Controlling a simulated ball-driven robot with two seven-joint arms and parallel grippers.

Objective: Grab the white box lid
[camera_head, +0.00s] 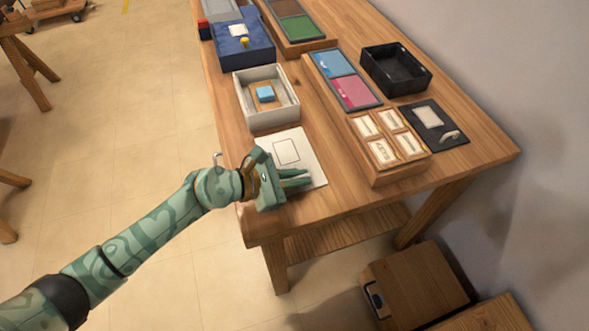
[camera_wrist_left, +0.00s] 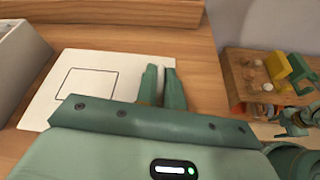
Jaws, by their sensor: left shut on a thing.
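The white box lid (camera_head: 287,149) is a flat white panel with a thin dark square outline on it. It is in front of the open white box (camera_head: 266,116), near the table's left edge. I cannot tell whether it lies flat on the table or is slightly raised. My left gripper (camera_head: 306,182) is at the lid's near edge, its fingers closed on that edge. In the left wrist view the two fingers (camera_wrist_left: 163,72) are close together at the right side of the lid (camera_wrist_left: 88,65).
The white box holds a small blue block (camera_head: 265,94). A wooden tray (camera_head: 384,178) with labelled cards, a black bin (camera_head: 396,72) and a dark blue box (camera_head: 243,48) stand on the wooden table. Bare tabletop (camera_head: 335,150) shows right of the lid.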

